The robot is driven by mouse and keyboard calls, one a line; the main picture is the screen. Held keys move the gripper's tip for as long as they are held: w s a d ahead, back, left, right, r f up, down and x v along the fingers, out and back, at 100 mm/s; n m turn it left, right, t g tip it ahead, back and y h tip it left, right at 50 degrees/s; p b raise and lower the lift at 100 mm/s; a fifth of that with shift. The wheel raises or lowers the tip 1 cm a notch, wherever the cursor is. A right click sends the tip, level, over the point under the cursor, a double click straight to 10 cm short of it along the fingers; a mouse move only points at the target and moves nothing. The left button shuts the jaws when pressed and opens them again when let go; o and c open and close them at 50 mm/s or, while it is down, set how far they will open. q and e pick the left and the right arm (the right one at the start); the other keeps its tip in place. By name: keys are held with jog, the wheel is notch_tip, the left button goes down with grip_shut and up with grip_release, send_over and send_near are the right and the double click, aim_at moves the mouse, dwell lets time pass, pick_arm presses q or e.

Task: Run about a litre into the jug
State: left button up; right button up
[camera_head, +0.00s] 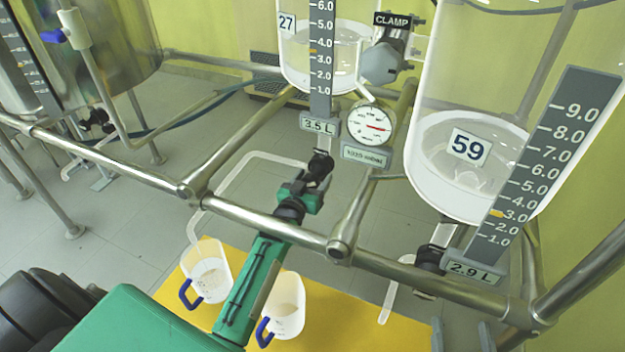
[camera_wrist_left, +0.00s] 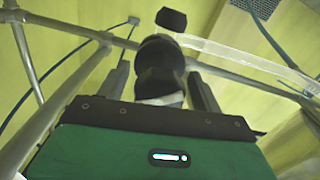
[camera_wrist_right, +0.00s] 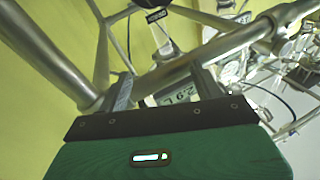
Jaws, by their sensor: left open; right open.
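Two clear jugs with blue handles stand on a yellow mat (camera_head: 236,258): a left jug (camera_head: 212,278) and a right jug (camera_head: 287,305). Whether they hold liquid is hard to tell. Reactor 27 (camera_head: 345,75) holds clear liquid; its label reads 3.5 L. From its black valve (camera_head: 320,166), a pale tube (camera_head: 232,178) bends left and down towards the left jug. My left gripper (camera_head: 300,194) is open at this valve, its fingers either side of a black part (camera_wrist_left: 160,65). My right gripper (camera_head: 462,338) is open and empty at the lower right, below reactor 59 (camera_head: 455,180).
Reactor 59's label (camera_head: 474,271) reads 2.9 L; its valve (camera_head: 430,260) and tube (camera_head: 390,300) hang below. A steel rail (camera_head: 385,262) crosses in front of both reactors. A pressure gauge (camera_head: 372,125) sits between them. A steel vessel (camera_head: 110,50) stands at the left.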

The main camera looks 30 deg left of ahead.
pick_arm(q)
jog(key=c, duration=1)
pick_arm(e)
jog(key=shift+f, duration=0.1)
pick_arm(q)
jog(key=shift+r+m+p, duration=0.2)
jog(key=shift+m+p, duration=0.8)
jog(key=shift+p, duration=0.25)
pick_arm(e)
jog(key=s+a+f+g, duration=0.2)
jog(key=s+f+g, duration=0.25)
jog(key=f, duration=0.35)
pick_arm(q)
jog(key=m+p, duration=0.2)
jog(key=m, duration=0.1)
jog(key=shift+f+p, duration=0.1)
jog(key=shift+p, duration=0.25)
jog(key=shift+m+p, duration=0.4)
jog(key=shift+m, duration=0.3)
pick_arm(e)
jog(key=s+d+g+h, duration=0.1)
jog(key=d+g+h, duration=0.2)
jog(key=d+g, duration=0.3)
jog(key=shift+s+d+f+h, duration=0.15)
jog(key=shift+d+f+h, duration=0.2)
jog(key=shift+d, duration=0.35)
pick_arm(q)
jog(key=shift+f, duration=0.1)
pick_arm(e)
jog(key=shift+r, duration=0.1)
